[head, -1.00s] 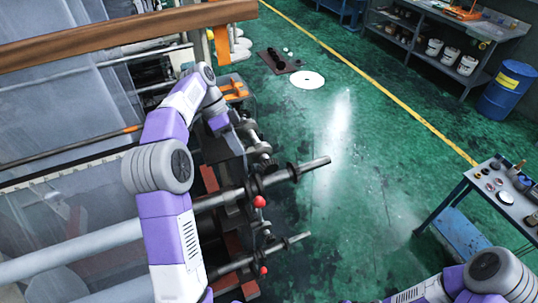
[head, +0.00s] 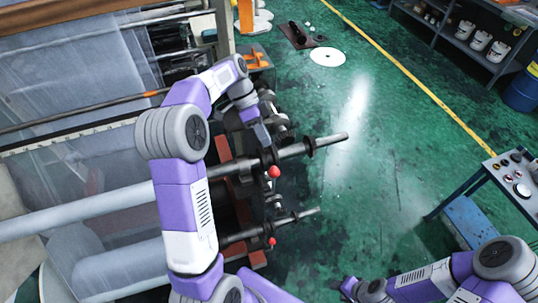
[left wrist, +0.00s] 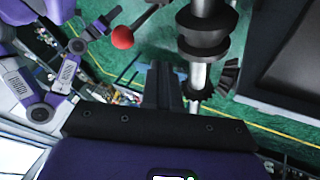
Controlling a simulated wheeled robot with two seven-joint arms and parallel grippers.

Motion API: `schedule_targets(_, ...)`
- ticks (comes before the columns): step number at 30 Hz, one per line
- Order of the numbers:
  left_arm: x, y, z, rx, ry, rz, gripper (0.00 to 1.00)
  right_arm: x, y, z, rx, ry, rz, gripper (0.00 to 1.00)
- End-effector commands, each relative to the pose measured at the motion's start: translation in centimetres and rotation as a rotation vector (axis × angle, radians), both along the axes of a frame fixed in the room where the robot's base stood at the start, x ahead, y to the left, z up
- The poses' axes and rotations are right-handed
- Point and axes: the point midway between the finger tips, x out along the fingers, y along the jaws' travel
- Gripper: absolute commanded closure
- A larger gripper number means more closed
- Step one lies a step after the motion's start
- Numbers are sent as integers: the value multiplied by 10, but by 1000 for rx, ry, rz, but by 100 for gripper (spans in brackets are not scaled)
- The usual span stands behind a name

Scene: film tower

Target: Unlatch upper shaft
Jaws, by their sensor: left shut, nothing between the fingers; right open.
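The upper shaft (head: 310,147) sticks out to the right from the machine, with dark collars on it. A red ball knob (head: 274,171) sits just below its collar; the knob also shows in the left wrist view (left wrist: 122,37). My left gripper (head: 263,138) is shut and empty just above the shaft collar. In the left wrist view its fingers (left wrist: 163,88) are together, left of the shaft (left wrist: 205,50) and below the knob, apart from the knob. Whether they touch the shaft, I cannot tell. My right gripper (head: 345,287) is open at the bottom edge, far from the shaft.
A lower shaft (head: 290,219) with its own red knob (head: 271,241) lies below. A blue-legged table (head: 465,220) with small parts stands at the right. A white disc (head: 327,57) lies on the green floor. The floor right of the shafts is clear.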

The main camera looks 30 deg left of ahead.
Motion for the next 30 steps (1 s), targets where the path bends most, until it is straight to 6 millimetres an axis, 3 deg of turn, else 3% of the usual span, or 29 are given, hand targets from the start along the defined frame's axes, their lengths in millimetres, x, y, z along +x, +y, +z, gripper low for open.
schedule_targets(3,-4,-14,-21,-1,4,-3,100,0,0,0,0,0,0,57)
schedule_targets(15,-31,-35,-26,0,-1,-1,100,0,0,5,0,0,0,57)
schedule_targets(30,-33,-38,-27,3,-3,-3,100,0,0,4,0,0,0,57)
